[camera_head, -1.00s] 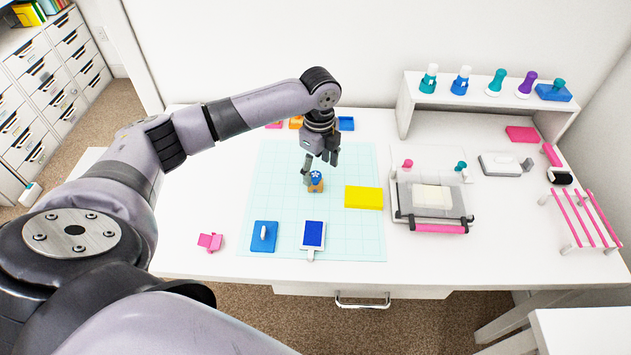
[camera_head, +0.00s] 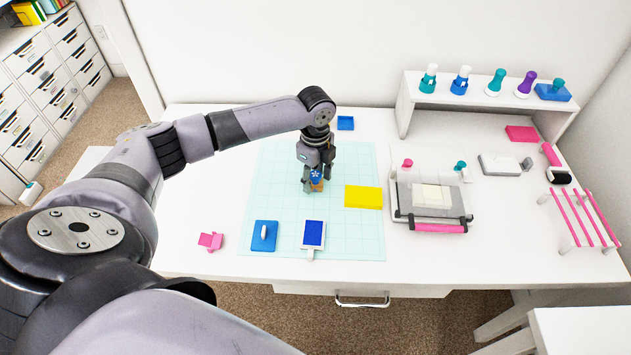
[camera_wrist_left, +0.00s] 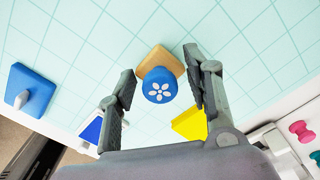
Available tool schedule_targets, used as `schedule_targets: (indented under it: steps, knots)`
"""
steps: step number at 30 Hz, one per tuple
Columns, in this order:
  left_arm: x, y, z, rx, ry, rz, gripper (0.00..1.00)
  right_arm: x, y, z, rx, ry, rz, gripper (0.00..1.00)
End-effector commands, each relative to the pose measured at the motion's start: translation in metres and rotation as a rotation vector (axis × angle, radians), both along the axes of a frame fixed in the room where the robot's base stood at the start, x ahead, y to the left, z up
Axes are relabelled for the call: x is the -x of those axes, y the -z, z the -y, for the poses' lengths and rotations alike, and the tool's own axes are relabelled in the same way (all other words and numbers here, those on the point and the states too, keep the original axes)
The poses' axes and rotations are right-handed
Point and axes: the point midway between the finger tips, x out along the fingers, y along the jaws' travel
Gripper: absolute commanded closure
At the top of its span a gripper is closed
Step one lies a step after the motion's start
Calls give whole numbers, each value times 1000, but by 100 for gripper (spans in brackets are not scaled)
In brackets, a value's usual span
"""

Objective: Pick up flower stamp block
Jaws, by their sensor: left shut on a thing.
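The flower stamp block has a round blue top with a white flower (camera_wrist_left: 159,85) and a tan wooden base (camera_wrist_left: 163,58). It also shows in the head view (camera_head: 316,175), on the pale teal grid mat (camera_head: 275,195). My left gripper (camera_head: 318,184) points down over it. My right gripper is not in view.
A yellow block (camera_head: 363,197) lies just right of the stamp. A blue block with a white handle (camera_head: 264,237) and a blue ink pad (camera_head: 313,234) lie nearer the front. A grey press with a pink bar (camera_head: 438,228) stands right of the mat. The mat's left part is clear.

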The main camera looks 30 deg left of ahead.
Motion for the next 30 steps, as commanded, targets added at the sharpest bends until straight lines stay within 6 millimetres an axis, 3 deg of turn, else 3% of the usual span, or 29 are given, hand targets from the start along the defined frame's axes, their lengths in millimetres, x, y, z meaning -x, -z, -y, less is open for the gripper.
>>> schedule_targets:
  steps: [7,20,26,30]
  knots:
    - [0,0,0,0,0,0,80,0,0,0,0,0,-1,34]
    - [-1,-11,0,0,-1,2,80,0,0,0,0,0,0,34]
    - [-2,-46,0,0,1,6,80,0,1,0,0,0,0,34]
    - [-2,-83,0,-1,0,7,80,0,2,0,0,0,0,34]
